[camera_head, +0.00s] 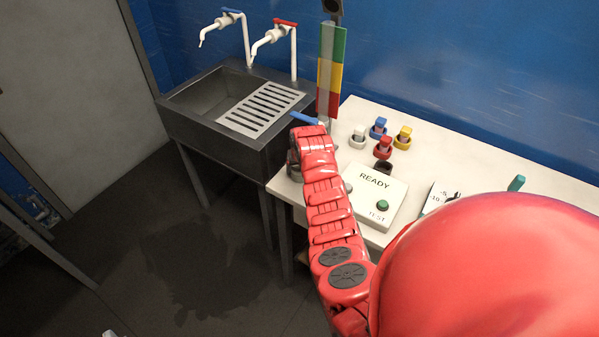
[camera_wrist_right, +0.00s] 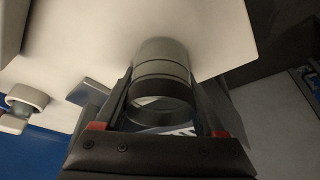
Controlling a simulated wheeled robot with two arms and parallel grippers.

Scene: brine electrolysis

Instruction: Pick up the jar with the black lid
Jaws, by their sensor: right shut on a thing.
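In the right wrist view, a clear cylindrical jar (camera_wrist_right: 161,72) with dark bands sits between the fingers of my right gripper (camera_wrist_right: 160,88), which is shut on it. I cannot make out a black lid for certain. In the head view, my right arm reaches to the table's left end, by the sink. Its gripper (camera_head: 293,160) is mostly hidden behind the arm, and the jar does not show clearly there. A black ring holder (camera_head: 383,167) on the table looks empty. My left gripper is not in view.
Ring holders with white (camera_head: 359,137), blue (camera_head: 378,128), yellow (camera_head: 403,138) and red (camera_head: 383,147) pieces stand on the white table (camera_head: 470,150). A READY panel (camera_head: 375,195) lies in front. A sink (camera_head: 215,95) and a striped coloured column (camera_head: 330,75) stand to the left.

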